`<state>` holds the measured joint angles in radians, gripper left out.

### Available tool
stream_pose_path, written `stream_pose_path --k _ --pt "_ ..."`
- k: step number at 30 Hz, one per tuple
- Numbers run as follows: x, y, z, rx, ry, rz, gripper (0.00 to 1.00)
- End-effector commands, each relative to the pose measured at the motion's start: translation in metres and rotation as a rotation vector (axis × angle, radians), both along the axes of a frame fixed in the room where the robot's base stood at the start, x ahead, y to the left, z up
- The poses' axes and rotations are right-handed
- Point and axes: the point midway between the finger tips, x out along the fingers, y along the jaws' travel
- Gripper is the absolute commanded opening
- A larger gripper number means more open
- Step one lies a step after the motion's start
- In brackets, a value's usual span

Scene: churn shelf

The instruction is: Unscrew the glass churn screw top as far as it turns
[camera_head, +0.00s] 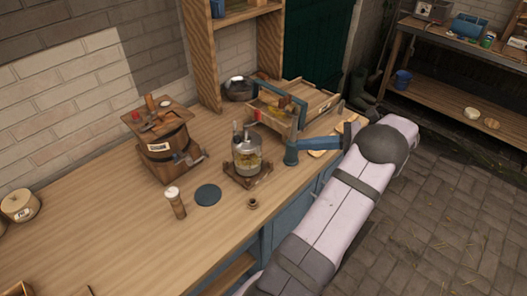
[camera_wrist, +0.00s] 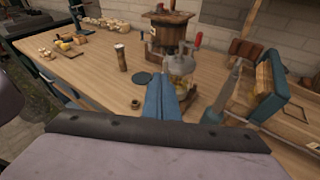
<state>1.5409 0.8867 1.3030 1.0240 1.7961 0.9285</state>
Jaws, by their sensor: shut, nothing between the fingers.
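The glass churn (camera_head: 248,164) is a clear jar with pale yellowish contents, upright on a small wooden tray (camera_head: 262,181) on the bench. A grey screw top (camera_head: 246,146) sits on it, with an upright piece at its left. My gripper (camera_head: 302,146) is right of the churn in the head view, apart from it, with its blue fingers shut and empty. In the wrist view the fingertips (camera_wrist: 171,80) point towards the churn (camera_wrist: 181,68) and overlap its lower part. Whether the top's thread is loosened cannot be told.
A blue-based upright tool (camera_wrist: 213,113) stands close right of my fingers. A wooden churn (camera_head: 164,143) stands left, with a shaker (camera_head: 176,203), dark blue disc (camera_head: 208,195) and small brown ring (camera_head: 252,203) in front. A blue-framed wooden rack (camera_head: 320,100) stands behind.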

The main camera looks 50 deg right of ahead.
Motion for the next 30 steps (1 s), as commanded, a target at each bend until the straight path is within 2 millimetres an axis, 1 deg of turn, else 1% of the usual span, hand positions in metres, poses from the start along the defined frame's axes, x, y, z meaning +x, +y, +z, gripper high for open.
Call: stream_pose_path --k 1,3,7,12,15,18,20,21,24,30 --pt "-0.005 0.009 -0.002 0.061 -0.012 -0.035 0.00" --pt "-0.008 0.021 -0.005 0.153 -0.026 -0.088 0.00" --pt "-0.008 0.047 -0.012 0.374 -0.028 -0.197 0.00" --pt "0.003 0.083 -0.023 0.722 0.015 -0.329 0.00" --pt "0.008 0.100 -0.032 0.935 0.059 -0.400 0.00" --pt "0.013 0.112 -0.040 1.148 0.116 -0.471 0.00" --pt "0.014 0.112 -0.044 1.240 0.146 -0.505 0.00" --pt "0.015 0.108 -0.046 1.281 0.162 -0.524 0.00" --pt "0.015 0.104 -0.050 1.366 0.202 -0.548 0.00" --pt "0.016 0.104 -0.052 1.463 0.252 -0.558 0.00"
